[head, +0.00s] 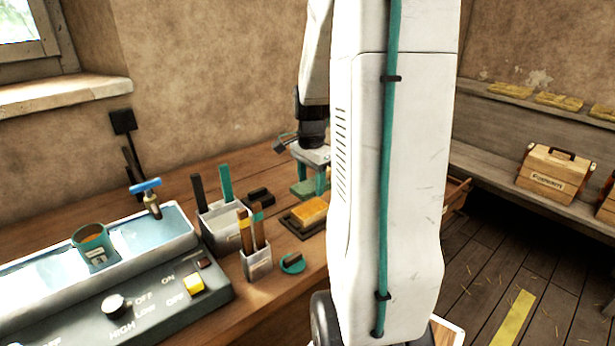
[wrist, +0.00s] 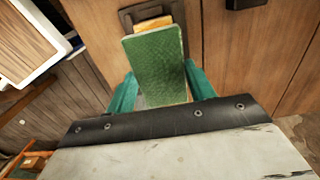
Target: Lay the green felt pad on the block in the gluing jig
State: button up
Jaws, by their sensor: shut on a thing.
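The green felt pad (wrist: 155,65) is held between the two teal fingers of my gripper (wrist: 162,85) in the wrist view. In the head view my gripper (head: 309,178) hangs above the bench with the pad (head: 304,188) low between its fingers. The orange-yellow block (head: 313,210) sits in the dark gluing jig (head: 293,224) on the bench, just in front of the gripper in that view. In the wrist view the block (wrist: 150,23) and jig (wrist: 130,14) show beyond the pad's far end, partly hidden by it. The pad appears apart from the block.
Left of the jig are a dark block (head: 260,195), grey holders with upright tools (head: 222,222) (head: 257,264), and a round teal item (head: 292,263). A water trough (head: 150,235) and control panel (head: 125,295) fill the left. A wooden box (head: 555,172) stands on a right-hand shelf.

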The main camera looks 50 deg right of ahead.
aim_at(311, 208)
jog(key=shift+s+f, duration=0.1)
jog(key=shift+f, duration=2.7)
jog(key=shift+f, duration=0.1)
jog(key=o, duration=1)
jog(key=shift+o, duration=0.2)
notch_tip(311, 208, up, 8)
jog(key=shift+f, duration=0.1)
